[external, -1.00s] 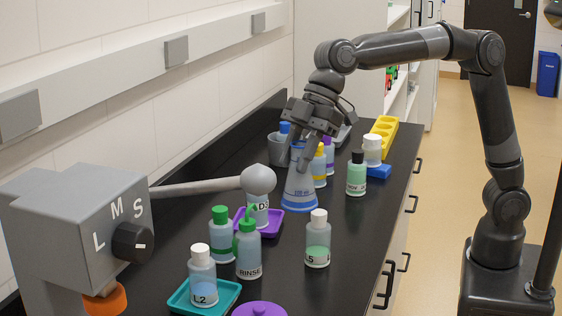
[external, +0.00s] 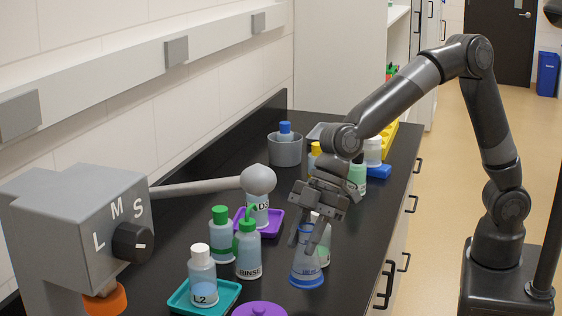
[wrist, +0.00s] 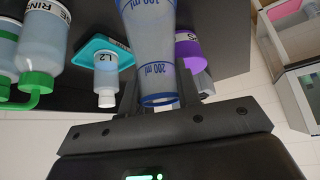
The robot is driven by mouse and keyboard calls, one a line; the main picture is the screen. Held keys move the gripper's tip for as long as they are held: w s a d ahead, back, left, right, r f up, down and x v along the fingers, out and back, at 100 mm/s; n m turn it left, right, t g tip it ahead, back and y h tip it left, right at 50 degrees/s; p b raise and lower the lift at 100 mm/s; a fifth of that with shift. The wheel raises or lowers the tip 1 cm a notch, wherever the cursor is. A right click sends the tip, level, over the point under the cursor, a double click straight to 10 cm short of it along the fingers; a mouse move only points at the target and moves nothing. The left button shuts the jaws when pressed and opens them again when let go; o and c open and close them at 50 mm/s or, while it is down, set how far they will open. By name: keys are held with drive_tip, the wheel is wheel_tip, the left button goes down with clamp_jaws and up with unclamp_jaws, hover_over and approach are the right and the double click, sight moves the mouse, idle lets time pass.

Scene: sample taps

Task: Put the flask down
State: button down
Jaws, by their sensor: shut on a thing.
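The flask (external: 307,268) is clear with blue graduation marks and a blue base. It is upright over the front part of the black counter (external: 260,284), and I cannot tell whether its base touches the top. My gripper (external: 310,240) points down from above and is shut on the flask's neck. In the wrist view the flask (wrist: 148,45) lies between the two fingers (wrist: 157,95), with its blue-rimmed mouth nearest the camera.
A white-capped bottle (external: 323,250) stands right behind the flask, partly hidden. The RINSE bottle (external: 248,258) is to its left, with bottle L2 (external: 202,278) on a teal tray (external: 226,291). A purple lid (external: 259,310) is in front. Drawer handles line the counter's right side.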

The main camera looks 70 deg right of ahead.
sight(298, 275)
drive_tip(key=shift+f, duration=2.65)
drive_tip(key=c, duration=1.1)
unclamp_jaws()
drive_tip(key=shift+f, duration=0.15)
drive_tip(key=shift+o, duration=0.2)
drive_tip(key=v, duration=1.2)
